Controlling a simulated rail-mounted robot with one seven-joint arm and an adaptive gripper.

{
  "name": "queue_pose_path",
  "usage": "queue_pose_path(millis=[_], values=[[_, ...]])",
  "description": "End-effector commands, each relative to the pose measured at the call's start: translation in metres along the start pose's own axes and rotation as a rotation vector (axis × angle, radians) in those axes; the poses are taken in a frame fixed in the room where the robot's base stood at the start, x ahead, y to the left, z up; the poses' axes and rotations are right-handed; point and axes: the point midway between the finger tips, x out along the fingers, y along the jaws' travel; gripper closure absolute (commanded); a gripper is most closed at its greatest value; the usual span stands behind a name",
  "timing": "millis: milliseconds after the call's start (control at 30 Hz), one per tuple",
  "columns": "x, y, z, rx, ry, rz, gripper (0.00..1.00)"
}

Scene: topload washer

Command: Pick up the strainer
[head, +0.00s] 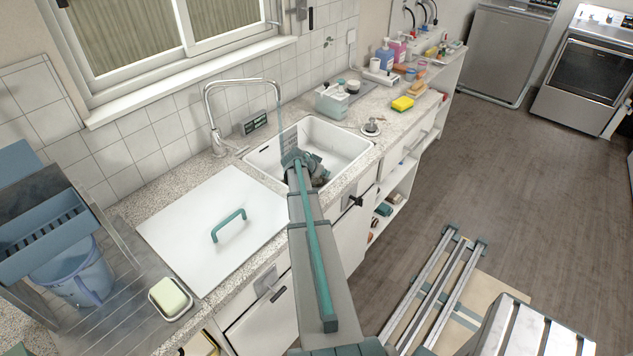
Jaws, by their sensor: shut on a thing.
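My gripper (296,158) is over the white sink (345,150), seen from behind along my arm. It is shut on a small grey, perforated-looking piece (288,138) at its far side, which looks like the strainer. Most of that piece and the fingertips are hidden by my wrist, so its exact shape and the grip on it cannot be told. A round metal piece with a knob (371,127) stands on the counter at the sink's right corner, apart from my gripper.
The chrome faucet (211,110) arches over the sink close to my gripper. A white board with a teal handle (229,226) lies left of the sink. A caddy (331,101) and a yellow sponge (402,103) stand behind and right.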

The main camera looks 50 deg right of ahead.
Motion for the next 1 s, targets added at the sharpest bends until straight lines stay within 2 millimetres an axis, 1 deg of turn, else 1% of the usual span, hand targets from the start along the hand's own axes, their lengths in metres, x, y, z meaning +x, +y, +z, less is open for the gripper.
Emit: queue_pose_path(millis=[467,667,900,1000], values=[[-0.001,0.000,-0.001,0.000,0.001,0.000,1.00],[-0.005,0.000,-0.005,0.000,0.002,-0.001,1.00],[-0.020,0.000,-0.020,0.002,0.003,-0.002,1.00],[-0.043,0.009,-0.021,0.001,0.003,-0.003,1.00]])
